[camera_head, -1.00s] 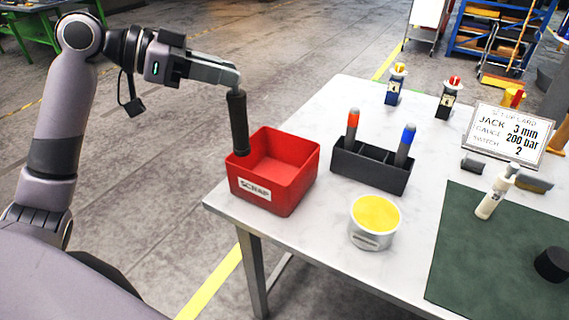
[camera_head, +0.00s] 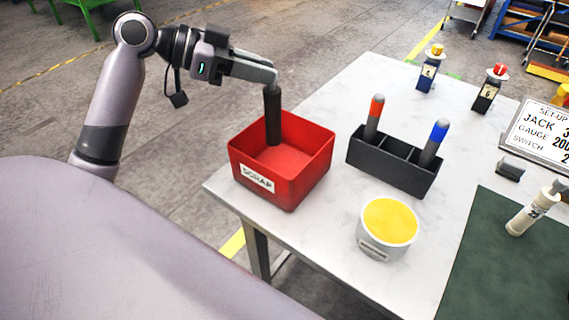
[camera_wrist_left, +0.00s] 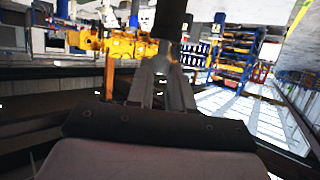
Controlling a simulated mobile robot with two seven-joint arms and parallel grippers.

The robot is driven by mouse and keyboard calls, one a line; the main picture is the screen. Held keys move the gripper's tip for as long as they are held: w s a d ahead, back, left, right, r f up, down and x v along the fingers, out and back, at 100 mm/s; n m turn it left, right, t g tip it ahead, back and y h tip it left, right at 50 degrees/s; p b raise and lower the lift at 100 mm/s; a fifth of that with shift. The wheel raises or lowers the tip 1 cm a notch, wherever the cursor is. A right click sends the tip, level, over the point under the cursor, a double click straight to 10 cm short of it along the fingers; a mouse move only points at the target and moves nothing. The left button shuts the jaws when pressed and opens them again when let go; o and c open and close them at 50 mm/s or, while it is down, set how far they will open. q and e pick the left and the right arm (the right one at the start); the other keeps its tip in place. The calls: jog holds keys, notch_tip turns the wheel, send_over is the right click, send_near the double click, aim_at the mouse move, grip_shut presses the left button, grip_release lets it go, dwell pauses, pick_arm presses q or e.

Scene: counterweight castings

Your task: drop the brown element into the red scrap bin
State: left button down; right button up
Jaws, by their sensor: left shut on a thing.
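The brown element (camera_head: 273,118) is a dark, near-black upright cylinder. My left gripper (camera_head: 270,80) is shut on its top end. The element hangs over the opening of the red scrap bin (camera_head: 309,174), and its lower end shows against the bin's inside. I cannot tell exactly how far below the rim it reaches. The bin is open-topped, has a white SCRAP label and stands at the table's left corner. In the left wrist view, the fingers (camera_wrist_left: 164,88) close on the dark element (camera_wrist_left: 170,22). My right gripper is not in view.
A black holder (camera_head: 392,167) with a red-topped and a blue-topped tool stands right of the bin. A tin with yellow contents (camera_head: 389,223) is in front of it. Two small bottles, a set-up card (camera_head: 538,135) and a green mat (camera_head: 500,270) are farther right on the white table (camera_head: 300,232).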

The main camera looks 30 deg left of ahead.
pick_arm(q)
notch_tip(320, 180, down, 5)
jog(key=b, duration=0.4)
jog(key=shift+f, duration=0.2)
jog(key=c, duration=0.9)
grip_release()
jog(key=b+v, duration=0.1)
jog(key=v, duration=0.6)
jog(key=shift+r, duration=0.1)
jog(key=shift+a, duration=0.1)
